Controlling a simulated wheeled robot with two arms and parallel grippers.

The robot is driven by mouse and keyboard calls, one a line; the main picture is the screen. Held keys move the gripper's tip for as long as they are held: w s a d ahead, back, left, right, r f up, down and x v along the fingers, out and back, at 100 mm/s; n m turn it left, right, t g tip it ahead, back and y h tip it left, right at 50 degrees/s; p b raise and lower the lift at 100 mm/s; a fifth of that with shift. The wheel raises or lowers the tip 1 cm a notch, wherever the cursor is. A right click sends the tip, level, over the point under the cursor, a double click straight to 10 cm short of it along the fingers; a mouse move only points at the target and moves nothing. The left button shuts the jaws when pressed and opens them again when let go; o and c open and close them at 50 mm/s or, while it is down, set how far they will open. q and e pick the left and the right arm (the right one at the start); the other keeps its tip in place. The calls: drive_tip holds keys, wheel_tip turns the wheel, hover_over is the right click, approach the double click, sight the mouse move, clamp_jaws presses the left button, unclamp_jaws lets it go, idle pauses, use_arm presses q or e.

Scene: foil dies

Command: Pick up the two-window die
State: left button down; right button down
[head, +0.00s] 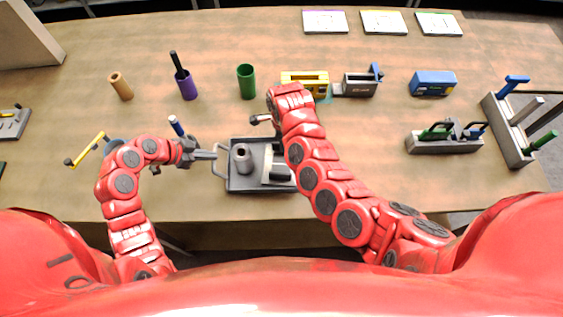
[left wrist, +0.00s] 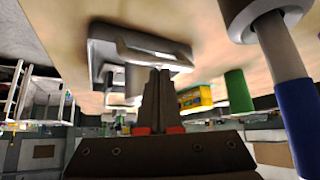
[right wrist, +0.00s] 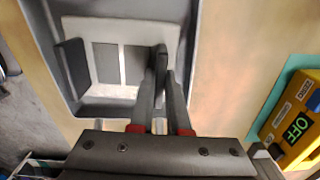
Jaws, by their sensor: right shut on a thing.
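The two-window die, a white plate with two rectangular openings, shows in the right wrist view (right wrist: 105,30) inside the grey tray (right wrist: 205,70). My right gripper (right wrist: 161,52) is shut on the die's right-hand edge. In the head view the tray (head: 234,184) stands near the table's front edge, and my right arm covers part of it; the right fingertips are hidden there. My left gripper (head: 213,154) is beside the tray's left handle. In the left wrist view its fingers (left wrist: 160,72) are together, with nothing visible between them, in front of the handle (left wrist: 150,47).
A grey cylinder (head: 242,158) stands in the tray. A blue-handled tool (head: 176,126) is close to my left gripper. The yellow device (right wrist: 300,125), its display reading OFF, sits on a teal mat beyond the tray. Purple (head: 187,87) and green (head: 246,82) cups stand behind.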

use_arm(q)
drive_tip(key=shift+f, duration=0.1)
use_arm(e)
wheel_tip(320, 180, up, 10)
idle(0.5)
